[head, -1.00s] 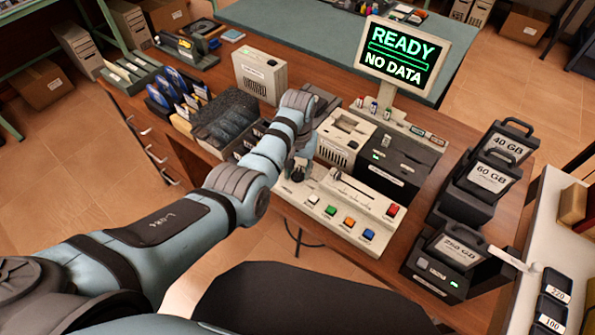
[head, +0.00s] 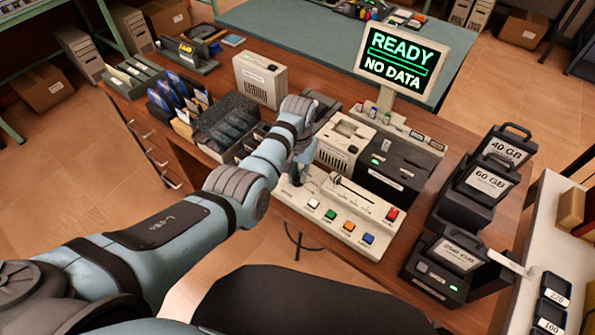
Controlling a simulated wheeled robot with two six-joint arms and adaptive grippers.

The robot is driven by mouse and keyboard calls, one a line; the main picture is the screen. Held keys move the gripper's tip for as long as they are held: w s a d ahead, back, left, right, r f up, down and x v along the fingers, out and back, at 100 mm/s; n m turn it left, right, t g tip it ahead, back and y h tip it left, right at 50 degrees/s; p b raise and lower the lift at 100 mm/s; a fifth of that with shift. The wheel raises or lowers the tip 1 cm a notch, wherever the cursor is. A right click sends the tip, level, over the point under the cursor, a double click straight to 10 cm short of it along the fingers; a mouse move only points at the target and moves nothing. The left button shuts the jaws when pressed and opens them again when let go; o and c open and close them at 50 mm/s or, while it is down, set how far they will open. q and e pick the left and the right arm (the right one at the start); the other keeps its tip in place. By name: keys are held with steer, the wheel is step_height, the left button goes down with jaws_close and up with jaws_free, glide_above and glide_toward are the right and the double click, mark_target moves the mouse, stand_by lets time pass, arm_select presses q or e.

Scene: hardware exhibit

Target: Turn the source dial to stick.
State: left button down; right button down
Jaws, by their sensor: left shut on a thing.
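The beige control panel (head: 330,204) lies on the wooden bench, with a slider and a row of white, green, orange, blue and red buttons. The dark source dial (head: 296,181) is at its left end, mostly hidden by my gripper. My left gripper (head: 299,174) points down over that end and is shut on the dial. The dial's pointer and labels cannot be read. The monitor (head: 403,57) behind reads "READY" and "NO DATA". My right gripper is not in view.
A beige drive (head: 341,143) and a black drive (head: 393,165) stand just behind the panel. Black cartridge docks (head: 444,268) stand at the right. Trays of disks and dark cartridges (head: 225,122) are left of my arm. The bench's front edge is close to the panel.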

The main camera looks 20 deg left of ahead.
mark_target(298, 175)
arm_select(q)
steer(key=m+p, duration=0.1)
steer(key=m, duration=0.2)
steer(key=shift+r, duration=0.1)
steer(key=m+p, duration=0.1)
steer(key=m, duration=0.2)
steer(key=shift+m, duration=0.3)
steer(key=m+p, duration=0.1)
steer(key=m, duration=0.2)
steer(key=shift+m, duration=2.6)
steer(key=c, duration=1.6)
jaws_free()
step_height(298, 175, up, 12)
